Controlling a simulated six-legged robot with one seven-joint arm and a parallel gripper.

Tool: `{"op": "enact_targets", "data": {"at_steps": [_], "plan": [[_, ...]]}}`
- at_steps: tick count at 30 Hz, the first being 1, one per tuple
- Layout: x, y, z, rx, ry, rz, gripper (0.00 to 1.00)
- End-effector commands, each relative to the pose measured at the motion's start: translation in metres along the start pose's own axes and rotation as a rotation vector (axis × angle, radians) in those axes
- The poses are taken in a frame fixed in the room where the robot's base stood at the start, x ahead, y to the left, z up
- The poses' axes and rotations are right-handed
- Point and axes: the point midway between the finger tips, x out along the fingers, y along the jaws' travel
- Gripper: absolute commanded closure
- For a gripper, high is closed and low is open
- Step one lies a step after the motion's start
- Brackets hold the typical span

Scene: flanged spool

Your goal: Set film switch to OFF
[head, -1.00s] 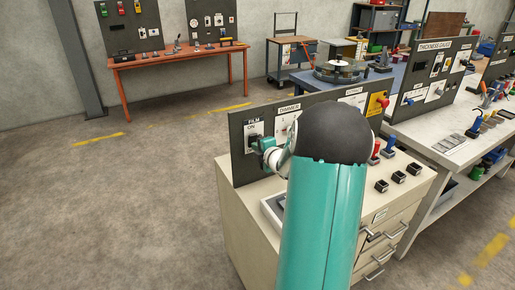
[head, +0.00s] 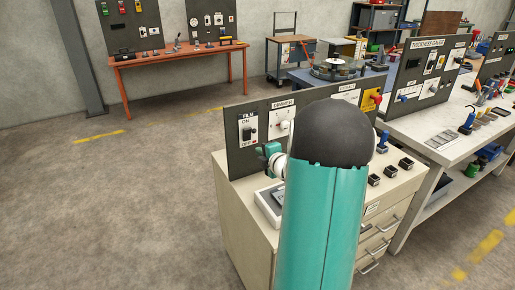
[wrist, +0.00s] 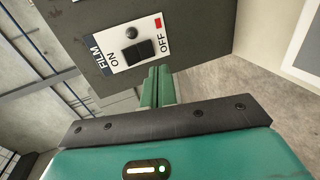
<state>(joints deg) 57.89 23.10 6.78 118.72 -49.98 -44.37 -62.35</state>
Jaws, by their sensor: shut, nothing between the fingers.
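The film switch (head: 248,132) is a white plate with a black switch part, on the left end of the dark panel. Its plate reads FILM, ON and OFF, with a red mark by OFF. In the wrist view the black switch block (wrist: 139,50) sits between ON and OFF beside a round dark knob (wrist: 131,33). I cannot tell for sure which way it is set. My gripper (wrist: 158,70) is shut and empty, its green fingertips just short of the plate and apart from the switch. In the head view my gripper (head: 266,150) is right of and below the switch.
The panel (head: 232,160) stands on a beige drawer cabinet (head: 238,215). A dimmer plate (head: 282,122) is to the right, and a red knob on yellow (head: 372,98) beyond. The floor at left is clear.

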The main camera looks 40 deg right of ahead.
Motion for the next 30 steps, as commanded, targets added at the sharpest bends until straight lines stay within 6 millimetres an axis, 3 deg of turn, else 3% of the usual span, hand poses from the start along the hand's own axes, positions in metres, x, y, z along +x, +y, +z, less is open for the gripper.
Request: {"op": "enact_targets", "data": {"at_steps": [6, 10, 30], "plan": [[-0.040, -0.012, 0.001, 0.000, -0.003, -0.001, 1.00], [-0.052, -0.015, 0.000, 0.000, -0.002, 0.000, 1.00], [-0.059, -0.017, 0.001, 0.001, -0.002, 0.000, 1.00]]}}
